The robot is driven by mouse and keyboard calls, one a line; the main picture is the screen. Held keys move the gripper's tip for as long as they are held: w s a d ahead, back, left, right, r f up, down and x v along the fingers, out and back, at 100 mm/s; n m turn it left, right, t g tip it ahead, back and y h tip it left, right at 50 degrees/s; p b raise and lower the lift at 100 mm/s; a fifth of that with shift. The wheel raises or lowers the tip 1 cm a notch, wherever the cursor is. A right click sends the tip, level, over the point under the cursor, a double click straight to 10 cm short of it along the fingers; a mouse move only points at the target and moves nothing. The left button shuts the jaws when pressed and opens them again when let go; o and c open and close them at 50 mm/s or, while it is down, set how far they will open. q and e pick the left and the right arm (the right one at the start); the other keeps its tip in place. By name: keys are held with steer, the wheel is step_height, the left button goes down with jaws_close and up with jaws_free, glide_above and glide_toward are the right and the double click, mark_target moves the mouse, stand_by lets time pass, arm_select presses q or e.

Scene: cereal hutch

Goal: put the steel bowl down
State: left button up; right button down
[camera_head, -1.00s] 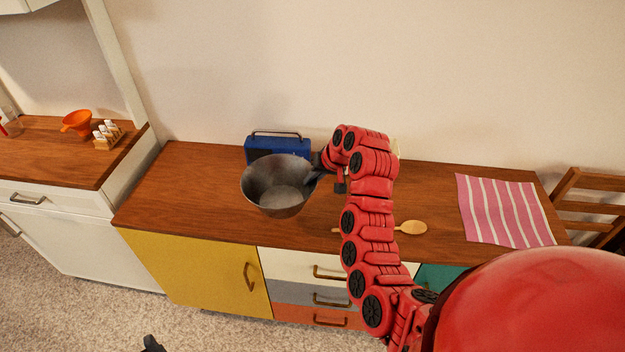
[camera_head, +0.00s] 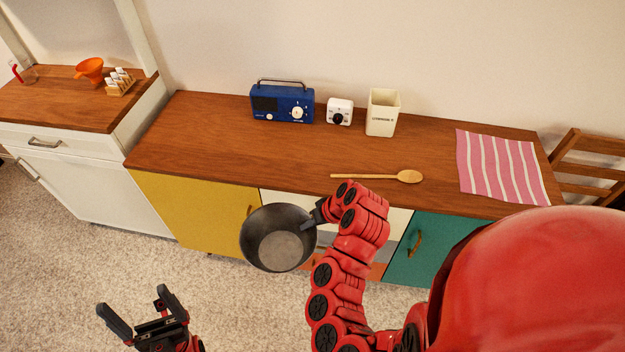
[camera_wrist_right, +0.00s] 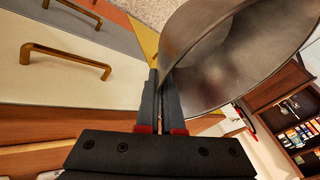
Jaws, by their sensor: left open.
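The steel bowl (camera_head: 278,246) is a dark grey metal bowl. In the head view it hangs in front of the sideboard's drawers, lower than the wooden top. My right gripper (camera_head: 311,219) is shut on its right rim. In the right wrist view the bowl (camera_wrist_right: 225,60) fills the upper right, with its wall at the two fingers (camera_wrist_right: 161,105) of my right gripper. My left gripper (camera_head: 143,312) is open and empty at the lower left of the head view, over the carpet and apart from the bowl.
The wooden sideboard top (camera_head: 215,140) has free room at left and centre. A blue radio (camera_head: 282,104), white timer (camera_head: 339,111) and cream canister (camera_head: 383,113) stand along its back. A wooden spoon (camera_head: 380,177) lies near the front. A pink striped cloth (camera_head: 500,167) lies at right.

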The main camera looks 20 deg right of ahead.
mark_target(305, 246)
steer(key=shift+n, duration=0.6)
steer(key=s+a+f, duration=0.1)
steer(key=s+f, duration=0.1)
steer(key=s+a+f, duration=0.1)
steer(key=s+f, duration=0.1)
steer(key=shift+a, duration=0.2)
steer(key=shift+w+d+f+g, duration=0.1)
steer(key=shift+w+f+g, duration=0.2)
steer(key=shift+w+f, duration=0.2)
